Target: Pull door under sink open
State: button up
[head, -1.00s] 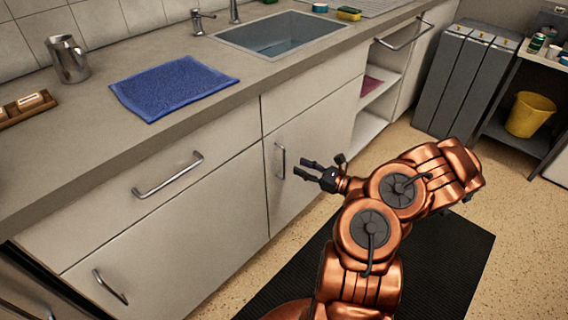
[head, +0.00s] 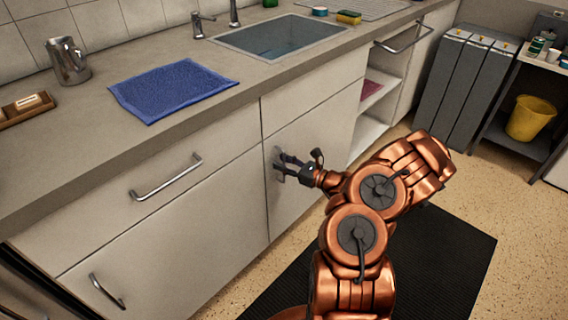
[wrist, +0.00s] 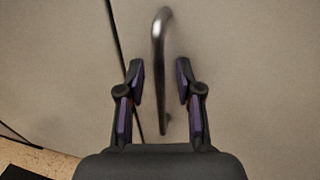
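The door under the sink (head: 318,130) is a pale panel and looks closed. Its upright metal bar handle (wrist: 160,60) shows in the wrist view, running down between my two fingers. My gripper (wrist: 160,80) is open, with one finger on each side of the handle and a gap visible on both sides. In the head view my gripper (head: 281,165) is at the door's left edge and hides most of the handle. The sink (head: 280,38) is set in the counter above the door.
A drawer (head: 150,185) with a bar handle is left of the door. Open shelves (head: 372,125) are to its right, then grey bins (head: 465,85). A dark mat (head: 430,260) lies on the floor. A blue towel (head: 172,90) lies on the counter.

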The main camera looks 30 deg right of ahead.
jog(key=shift+c, duration=0.3)
grip_shut()
dwell(0.3)
